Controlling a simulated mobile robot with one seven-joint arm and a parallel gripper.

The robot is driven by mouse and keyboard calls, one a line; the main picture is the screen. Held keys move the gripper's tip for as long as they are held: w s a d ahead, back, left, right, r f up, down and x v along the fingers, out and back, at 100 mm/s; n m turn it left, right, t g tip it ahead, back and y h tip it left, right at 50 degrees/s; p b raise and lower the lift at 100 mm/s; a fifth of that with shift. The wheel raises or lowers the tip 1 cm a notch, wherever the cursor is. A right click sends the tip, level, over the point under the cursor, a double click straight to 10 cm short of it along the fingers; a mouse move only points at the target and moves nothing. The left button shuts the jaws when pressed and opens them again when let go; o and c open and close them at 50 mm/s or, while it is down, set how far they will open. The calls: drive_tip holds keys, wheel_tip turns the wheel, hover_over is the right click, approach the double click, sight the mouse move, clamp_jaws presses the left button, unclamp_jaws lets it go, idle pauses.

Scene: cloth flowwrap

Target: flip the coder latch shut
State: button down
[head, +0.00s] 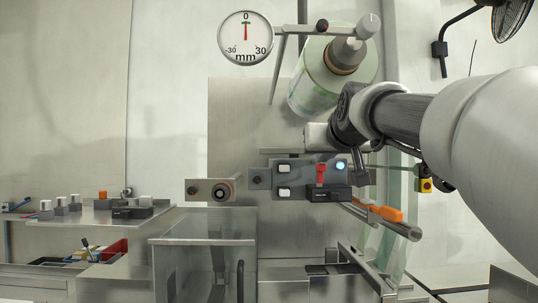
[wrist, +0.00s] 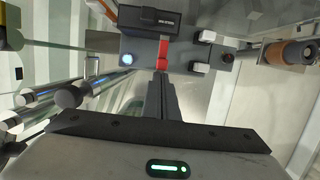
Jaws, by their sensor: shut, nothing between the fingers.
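The coder is a grey panel (head: 300,178) with a black box (head: 328,193) at its lower right, white buttons and a lit blue lamp (head: 340,166). Its red latch (head: 320,174) stands above the black box in the head view. In the wrist view the latch (wrist: 163,53) lies between the black box (wrist: 150,20) and my fingertips. My gripper (wrist: 161,78) is shut and empty, its dark fingers pointing at the latch. Whether the tips touch it cannot be told. In the head view the fingers are hard to make out against the panel.
Orange part (head: 385,213) and metal bars lie lower right. A side table (head: 95,216) stands at left.

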sight(323, 171)
drive_tip(key=shift+f+b, duration=1.25)
drive_tip(key=shift+f, duration=0.55)
drive_tip(key=s+r+p, duration=0.3)
drive_tip(key=s+r, duration=0.4)
drive_tip(key=s, duration=0.2)
drive_tip(key=shift+s+p, duration=0.4)
drive_tip(key=shift+r, duration=0.1)
